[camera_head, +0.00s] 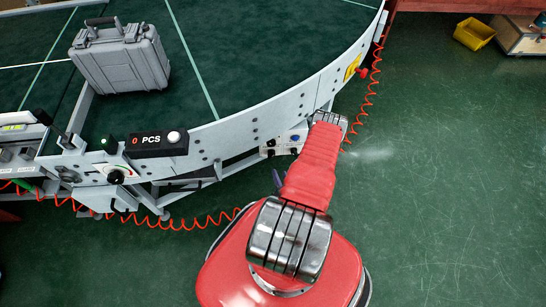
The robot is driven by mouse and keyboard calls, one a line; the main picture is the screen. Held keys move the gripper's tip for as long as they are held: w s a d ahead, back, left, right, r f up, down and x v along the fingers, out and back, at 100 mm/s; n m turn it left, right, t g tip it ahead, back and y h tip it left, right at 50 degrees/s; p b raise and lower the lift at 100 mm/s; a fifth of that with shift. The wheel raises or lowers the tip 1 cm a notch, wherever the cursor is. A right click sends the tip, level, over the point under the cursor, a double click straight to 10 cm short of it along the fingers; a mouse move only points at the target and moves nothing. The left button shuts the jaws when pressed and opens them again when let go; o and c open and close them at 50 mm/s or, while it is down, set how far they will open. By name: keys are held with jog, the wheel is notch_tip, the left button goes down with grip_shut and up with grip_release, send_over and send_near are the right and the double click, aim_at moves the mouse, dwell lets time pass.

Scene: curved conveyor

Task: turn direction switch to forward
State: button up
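A small light control panel (283,144) is fixed under the curved conveyor's side rail, just left of my arm's far end. A black rotary knob (116,176) with a coloured arc scale sits on the conveyor's lower left side. I cannot tell which control is the direction switch or how it is set. My red arm reaches up from the bottom centre to the rail, right of the small panel. My gripper's fingers are not visible.
The green conveyor belt (250,50) carries a grey case (120,62). A black counter box reading "0 PCS" (156,144) is on the rail. A red button on yellow (363,72) is to the right, with coiled red cables nearby. A yellow bin (473,34) stands far off; the right floor is clear.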

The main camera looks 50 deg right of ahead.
aim_at(272, 157)
jog(key=x, duration=1.3)
jog(key=shift+w+d+f, duration=0.15)
jog(key=shift+w+f, duration=0.05)
